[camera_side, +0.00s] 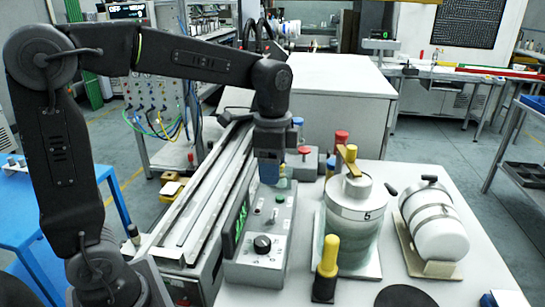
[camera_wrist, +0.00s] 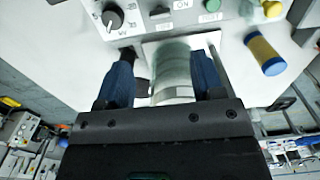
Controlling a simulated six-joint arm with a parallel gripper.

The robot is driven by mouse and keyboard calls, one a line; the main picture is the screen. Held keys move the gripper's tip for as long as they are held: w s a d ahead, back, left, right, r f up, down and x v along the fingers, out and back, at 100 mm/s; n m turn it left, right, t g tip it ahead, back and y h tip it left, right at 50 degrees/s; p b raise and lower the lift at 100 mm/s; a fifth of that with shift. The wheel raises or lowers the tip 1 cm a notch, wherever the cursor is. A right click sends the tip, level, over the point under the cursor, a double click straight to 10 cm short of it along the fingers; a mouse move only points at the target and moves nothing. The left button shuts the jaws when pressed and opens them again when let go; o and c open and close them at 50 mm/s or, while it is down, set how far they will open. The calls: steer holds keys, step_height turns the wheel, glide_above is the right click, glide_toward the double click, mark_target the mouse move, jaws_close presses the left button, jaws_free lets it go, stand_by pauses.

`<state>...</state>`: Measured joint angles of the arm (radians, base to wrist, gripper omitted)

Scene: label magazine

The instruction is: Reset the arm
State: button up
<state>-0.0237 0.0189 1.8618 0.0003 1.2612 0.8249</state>
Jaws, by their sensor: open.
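My gripper (camera_side: 270,172) hangs pointing down above the back end of a grey control box (camera_side: 262,245). Its two blue fingers stand apart in the wrist view (camera_wrist: 163,78), so it is open. A pale cylinder (camera_wrist: 173,72) on a white plate shows between the fingers there; I cannot tell its distance from them or whether they touch it. In the side view, a small yellow-green piece (camera_side: 282,183) shows just beside the fingertips.
A yellow-topped post (camera_side: 328,257) stands in front. A long metal rail (camera_side: 200,195) runs left of the control box. Red and blue knobs are behind.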

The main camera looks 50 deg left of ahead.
steer(key=shift+r, duration=0.9)
steer(key=s+f+n+t, duration=0.2)
steer(key=s+n+t, duration=0.3)
steer(key=s+n, duration=0.4)
steer(key=s+d, duration=0.1)
steer(key=s, duration=0.4)
steer(key=shift+s+f+t, duration=0.15)
steer(key=shift+s+t, duration=0.15)
stand_by(0.5)
